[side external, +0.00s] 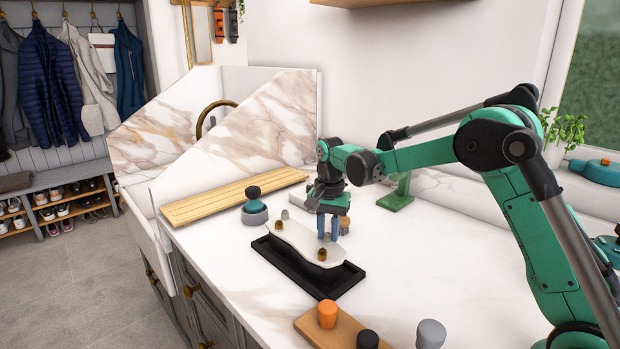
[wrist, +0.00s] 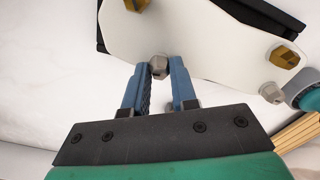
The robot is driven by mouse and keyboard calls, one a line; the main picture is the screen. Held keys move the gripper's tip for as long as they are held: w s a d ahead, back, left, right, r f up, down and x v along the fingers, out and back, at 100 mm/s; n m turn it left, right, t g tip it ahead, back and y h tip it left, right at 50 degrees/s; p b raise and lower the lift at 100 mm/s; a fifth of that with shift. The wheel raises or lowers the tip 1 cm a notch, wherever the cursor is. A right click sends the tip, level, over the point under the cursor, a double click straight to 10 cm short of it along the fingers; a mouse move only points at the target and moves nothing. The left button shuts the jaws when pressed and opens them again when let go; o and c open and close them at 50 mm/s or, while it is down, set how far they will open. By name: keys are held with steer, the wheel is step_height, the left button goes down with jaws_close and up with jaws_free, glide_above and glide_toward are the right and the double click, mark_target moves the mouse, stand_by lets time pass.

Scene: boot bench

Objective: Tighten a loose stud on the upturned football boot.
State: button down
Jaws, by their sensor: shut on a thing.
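The upturned boot (side external: 298,238) lies with its pale sole up in a black tray (side external: 337,287); the sole (wrist: 205,35) also shows in the wrist view. Brass studs (side external: 322,254) and grey studs stand on it. A brass stud (wrist: 285,57) and a grey stud (wrist: 271,92) show to the right in the wrist view. My gripper (side external: 327,238) points down at the sole's far edge. In the wrist view its blue fingertips (wrist: 159,68) are shut on a grey hex stud (wrist: 158,64) at the sole's edge. Whether that stud sits flush is unclear.
A teal and grey knobbed object (side external: 254,205) stands left of the tray, near a slatted wooden board (side external: 235,197). A wooden block with an orange and a black knob (side external: 310,328) and a grey knob (side external: 430,334) are in front. A green stand (side external: 398,192) is behind. Counter right of the tray is clear.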

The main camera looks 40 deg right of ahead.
mark_target(328, 233)
stand_by(0.3)
steer(key=c, duration=0.7)
jaws_free()
steer(key=shift+r, duration=2.85)
